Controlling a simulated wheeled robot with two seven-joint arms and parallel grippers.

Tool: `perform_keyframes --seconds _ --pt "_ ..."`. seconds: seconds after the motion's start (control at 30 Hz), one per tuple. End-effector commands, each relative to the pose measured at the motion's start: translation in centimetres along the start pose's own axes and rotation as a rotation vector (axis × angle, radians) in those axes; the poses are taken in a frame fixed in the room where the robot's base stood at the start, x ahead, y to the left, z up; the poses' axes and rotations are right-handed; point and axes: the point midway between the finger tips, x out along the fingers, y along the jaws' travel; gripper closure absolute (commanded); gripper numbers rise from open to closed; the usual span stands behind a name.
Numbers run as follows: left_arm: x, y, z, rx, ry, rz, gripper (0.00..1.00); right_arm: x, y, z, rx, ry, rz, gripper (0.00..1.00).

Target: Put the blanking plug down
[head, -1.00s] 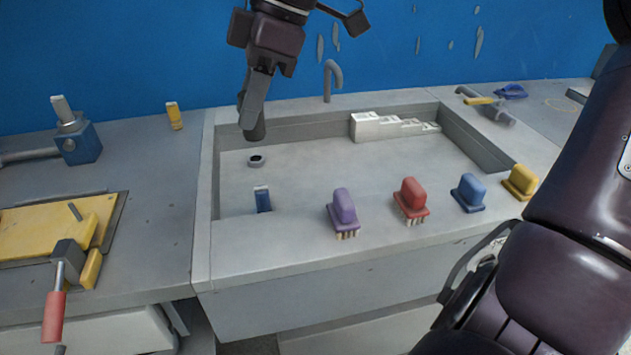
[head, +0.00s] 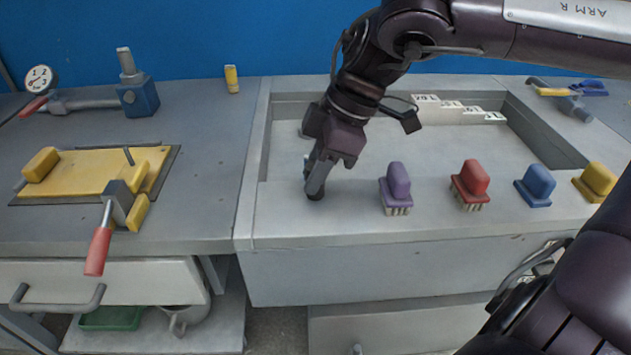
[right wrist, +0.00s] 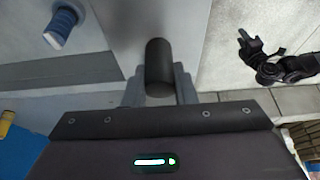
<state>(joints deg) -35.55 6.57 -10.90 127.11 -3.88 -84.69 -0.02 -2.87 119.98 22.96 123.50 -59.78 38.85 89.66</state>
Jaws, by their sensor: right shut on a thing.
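My right gripper (head: 316,180) is shut on the blanking plug (head: 314,193), a short black cylinder. The plug points down at the front ledge of the grey basin (head: 252,190), left of the purple brush. It also shows between the fingers in the right wrist view (right wrist: 159,65). I cannot tell whether its lower end touches the ledge. A dark gripper (right wrist: 250,46), which looks like my left one, shows over the floor in the right wrist view; its opening is unclear.
Purple (head: 397,185), red (head: 470,183), blue (head: 536,185) and yellow (head: 597,181) brushes line the ledge to the right. White stepped blocks (head: 455,106) sit at the back. A yellow panel (head: 105,170) lies left.

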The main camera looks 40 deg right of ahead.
Motion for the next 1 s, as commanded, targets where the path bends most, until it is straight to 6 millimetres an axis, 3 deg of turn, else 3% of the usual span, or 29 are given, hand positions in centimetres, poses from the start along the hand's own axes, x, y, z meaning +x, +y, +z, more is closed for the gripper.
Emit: perform_keyframes --seconds 0.13,0.5,0.53,0.7,1.0 --pt "0.6 0.4 -0.2 0.01 0.024 0.006 0.64 2.0 0.0 0.8 0.001 0.0 -0.003 1.0" --pt "0.7 0.5 -0.4 0.012 0.034 0.007 0.64 2.3 0.0 1.0 0.0 0.0 -0.001 1.0" --pt "0.6 0.5 -0.5 0.013 0.038 0.008 0.64 2.3 0.0 1.0 0.0 0.0 0.0 0.74" --pt "0.6 0.5 -0.5 0.013 0.04 0.008 0.64 2.2 0.0 0.9 0.0 0.0 0.0 0.54" --pt "0.4 0.5 -0.5 0.013 0.037 0.009 0.64 2.0 0.0 0.8 0.0 0.0 0.0 0.54"
